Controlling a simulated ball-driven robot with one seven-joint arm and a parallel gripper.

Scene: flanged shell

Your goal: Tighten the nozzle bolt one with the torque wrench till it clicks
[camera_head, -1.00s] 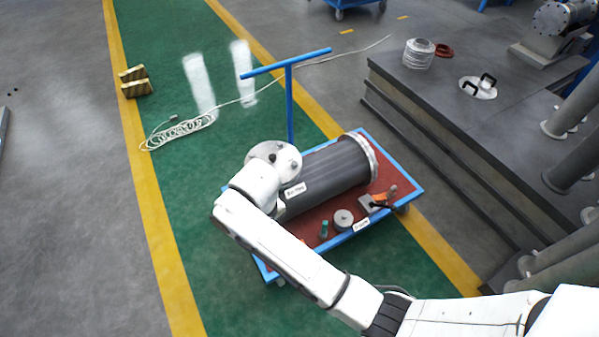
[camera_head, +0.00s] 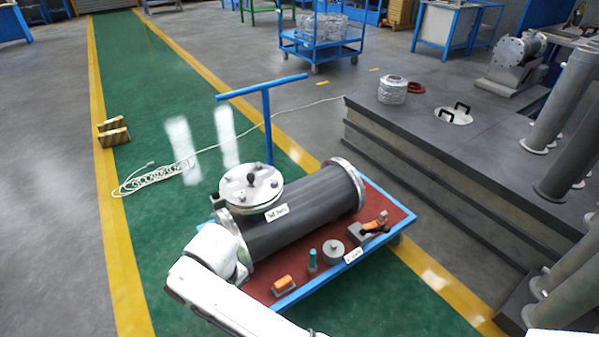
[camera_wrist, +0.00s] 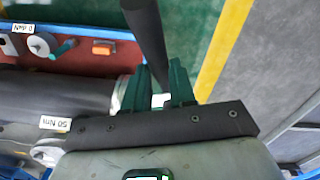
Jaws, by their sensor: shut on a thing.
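The flanged shell (camera_head: 300,215) is a dark grey cylinder lying on the trolley. Its nozzle (camera_head: 250,190) is on top at the left end, with a round pale cover and small bolts. I cannot tell which bolt is number one. The nozzle's edge shows at lower left in the wrist view (camera_wrist: 48,153), beside a "50 Nm" label (camera_wrist: 55,123). My gripper (camera_wrist: 160,66) has green fingers shut around a dark bar, apparently the torque wrench (camera_wrist: 146,30), beside the shell's end and clear of the nozzle. The wrench's head is not visible. My arm hides the gripper in the head view.
The red trolley has a blue rim (camera_head: 385,242) and an upright blue T-handle (camera_head: 268,120). An orange item (camera_head: 283,285), a green-topped item (camera_head: 312,262), a grey disc (camera_head: 333,250) and an orange-handled tool (camera_head: 372,226) lie along its front. A dark stepped platform (camera_head: 430,150) stands right.

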